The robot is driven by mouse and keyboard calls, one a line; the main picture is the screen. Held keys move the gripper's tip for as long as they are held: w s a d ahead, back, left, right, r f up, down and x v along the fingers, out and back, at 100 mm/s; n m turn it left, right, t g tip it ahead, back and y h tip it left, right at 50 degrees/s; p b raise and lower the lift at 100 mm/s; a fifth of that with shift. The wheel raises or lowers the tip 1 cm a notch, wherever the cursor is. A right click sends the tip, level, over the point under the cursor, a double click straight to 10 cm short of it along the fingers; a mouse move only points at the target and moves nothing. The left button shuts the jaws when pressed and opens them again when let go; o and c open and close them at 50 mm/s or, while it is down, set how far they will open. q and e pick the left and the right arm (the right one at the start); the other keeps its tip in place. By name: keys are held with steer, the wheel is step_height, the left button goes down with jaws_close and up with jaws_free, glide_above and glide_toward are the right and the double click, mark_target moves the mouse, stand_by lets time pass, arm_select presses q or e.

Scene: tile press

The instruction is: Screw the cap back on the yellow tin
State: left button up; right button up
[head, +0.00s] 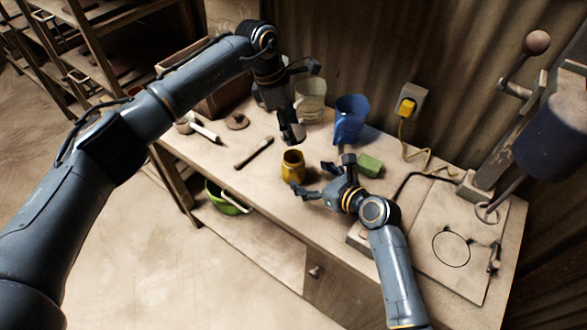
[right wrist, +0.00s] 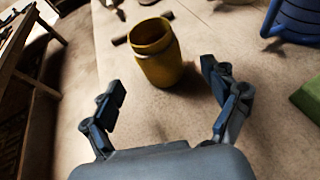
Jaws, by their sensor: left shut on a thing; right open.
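The yellow tin (head: 293,166) stands upright on the workbench with its dark mouth open at the top. It also shows in the right wrist view (right wrist: 158,58), ahead of the spread fingers. My right gripper (head: 314,180) is open beside the tin, to its lower right in the head view, with the fingers pointing at it and not closed on it. My left gripper (head: 291,132) points down above and behind the tin. It is shut on a small dark thing, seemingly the cap, mostly hidden by the fingers.
A blue jug (head: 350,118) and a green block (head: 370,166) stand near the tin. A dark brush (head: 254,153) lies to its left. A clear container (head: 311,100) is behind. The press (head: 487,180) fills the right end. Bare bench (head: 250,190) lies left of the tin.

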mark_target(292, 167)
steer(key=x, duration=0.7)
steer(key=shift+w+a, duration=0.2)
steer(key=shift+a, duration=0.05)
arm_select(q)
steer(key=shift+s+r, duration=0.1)
steer(key=shift+s, duration=0.05)
arm_select(e)
steer(key=shift+w+a+f, duration=0.1)
steer(key=shift+a, duration=0.05)
steer(key=c, duration=1.8)
arm_select(q)
steer(key=shift+f, duration=2.5)
